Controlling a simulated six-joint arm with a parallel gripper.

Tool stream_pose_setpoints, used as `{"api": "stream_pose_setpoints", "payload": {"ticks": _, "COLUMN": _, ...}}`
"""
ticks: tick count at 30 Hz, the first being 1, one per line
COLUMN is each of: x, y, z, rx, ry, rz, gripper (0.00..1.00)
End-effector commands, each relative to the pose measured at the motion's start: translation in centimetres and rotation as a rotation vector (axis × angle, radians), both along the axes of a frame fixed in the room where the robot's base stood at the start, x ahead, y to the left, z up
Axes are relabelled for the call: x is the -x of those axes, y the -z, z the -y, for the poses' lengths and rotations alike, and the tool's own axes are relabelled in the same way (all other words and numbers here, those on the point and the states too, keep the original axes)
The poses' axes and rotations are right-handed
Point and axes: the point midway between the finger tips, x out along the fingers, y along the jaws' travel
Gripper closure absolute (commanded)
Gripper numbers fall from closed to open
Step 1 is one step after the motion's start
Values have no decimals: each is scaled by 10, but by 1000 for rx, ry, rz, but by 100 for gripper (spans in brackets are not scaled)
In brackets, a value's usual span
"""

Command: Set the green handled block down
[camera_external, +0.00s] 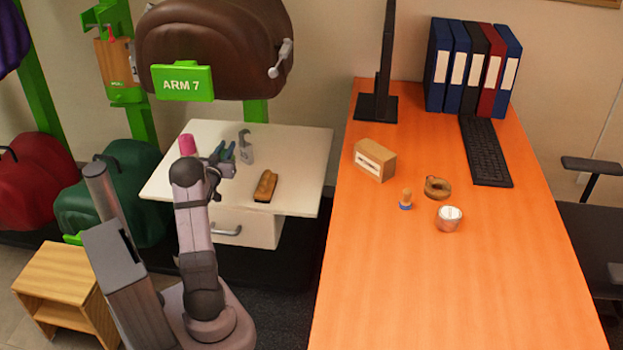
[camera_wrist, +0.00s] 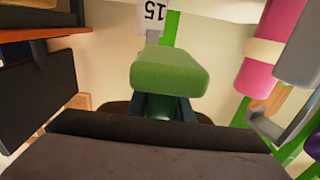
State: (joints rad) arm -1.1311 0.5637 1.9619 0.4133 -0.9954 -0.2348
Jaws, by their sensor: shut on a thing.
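The green handled block (camera_wrist: 170,72) is in front of my wrist camera, with a pale green body and a darker green handle below it. My gripper (camera_wrist: 166,106) is shut on that handle; the fingertips are partly hidden by the block. In the external view my gripper (camera_external: 222,160) is at the white table, left of the grey dispenser. The block is small and mostly hidden there, and I cannot tell whether it touches the tabletop.
The white table (camera_external: 300,150) also holds a pink cylinder (camera_external: 187,144), a grey dispenser (camera_external: 246,147) and a brown brush (camera_external: 265,186). The orange desk (camera_external: 400,290) stands to the right. The table's right part is clear.

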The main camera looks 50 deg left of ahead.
Motion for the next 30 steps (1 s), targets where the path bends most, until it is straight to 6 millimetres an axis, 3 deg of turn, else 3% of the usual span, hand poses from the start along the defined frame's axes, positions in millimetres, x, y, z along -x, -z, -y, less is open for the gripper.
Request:
{"api": "stream_pose_setpoints", "payload": {"ticks": 7, "x": 0, "y": 37, "z": 0, "rx": 1, "ry": 1, "rz": -1, "gripper": 100}}
{"api": "stream_pose_setpoints", "payload": {"ticks": 16, "x": 0, "y": 46, "z": 0, "rx": -1, "ry": 1, "rz": 1, "gripper": 100}}
{"api": "stream_pose_setpoints", "payload": {"ticks": 25, "x": 0, "y": 83, "z": 0, "rx": 1, "ry": 0, "rz": 0, "gripper": 100}}
{"api": "stream_pose_setpoints", "payload": {"ticks": 30, "x": 0, "y": 88, "z": 0, "rx": -2, "ry": 0, "rz": 1, "gripper": 100}}
